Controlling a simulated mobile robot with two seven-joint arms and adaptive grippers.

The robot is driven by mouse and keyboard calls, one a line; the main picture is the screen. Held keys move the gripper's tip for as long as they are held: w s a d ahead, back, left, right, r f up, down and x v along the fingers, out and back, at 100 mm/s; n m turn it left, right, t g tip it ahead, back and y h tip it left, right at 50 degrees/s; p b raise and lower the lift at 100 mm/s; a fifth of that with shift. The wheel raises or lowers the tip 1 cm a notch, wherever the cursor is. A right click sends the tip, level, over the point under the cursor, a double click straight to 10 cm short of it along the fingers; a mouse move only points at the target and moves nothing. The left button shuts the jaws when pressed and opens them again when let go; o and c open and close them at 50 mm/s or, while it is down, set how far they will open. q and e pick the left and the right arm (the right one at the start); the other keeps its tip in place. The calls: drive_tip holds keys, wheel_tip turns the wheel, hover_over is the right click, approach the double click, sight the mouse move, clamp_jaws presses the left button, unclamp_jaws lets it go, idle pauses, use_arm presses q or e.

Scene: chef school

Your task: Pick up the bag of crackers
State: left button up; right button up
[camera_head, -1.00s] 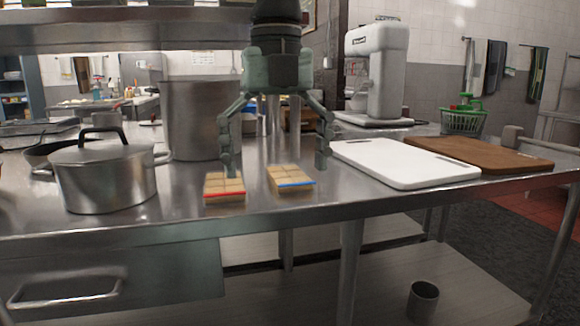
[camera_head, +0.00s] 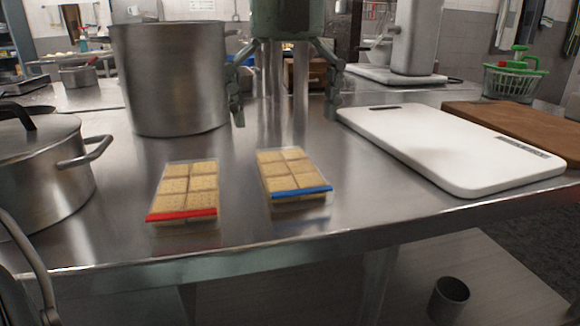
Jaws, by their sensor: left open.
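Two clear bags of square tan crackers lie flat on the steel table. The red-edged bag of crackers (camera_head: 187,188) is on the left, and the blue-edged bag of crackers (camera_head: 288,170) is to its right. My left gripper (camera_head: 286,108) hangs fingers down from the top of the picture, open and empty. Its two fingers are wide apart, above and behind the blue-edged bag, and touch neither bag. My right gripper is not in view.
A tall steel pot (camera_head: 170,80) stands behind the bags, and a lidded pot (camera_head: 40,165) stands at the left. A white cutting board (camera_head: 450,150) and a brown board (camera_head: 520,130) lie at the right. The steel table (camera_head: 240,228) is bare in front of the bags.

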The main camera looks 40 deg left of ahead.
sight(289, 166)
use_arm(q)
wheel_tip(289, 166, down, 7)
drive_tip(key=shift+d+r, duration=0.15)
drive_tip(key=shift+r, duration=0.05)
drive_tip(key=c, duration=1.3)
drive_tip(key=shift+w+r, duration=0.1)
drive_tip(key=shift+r, duration=0.1)
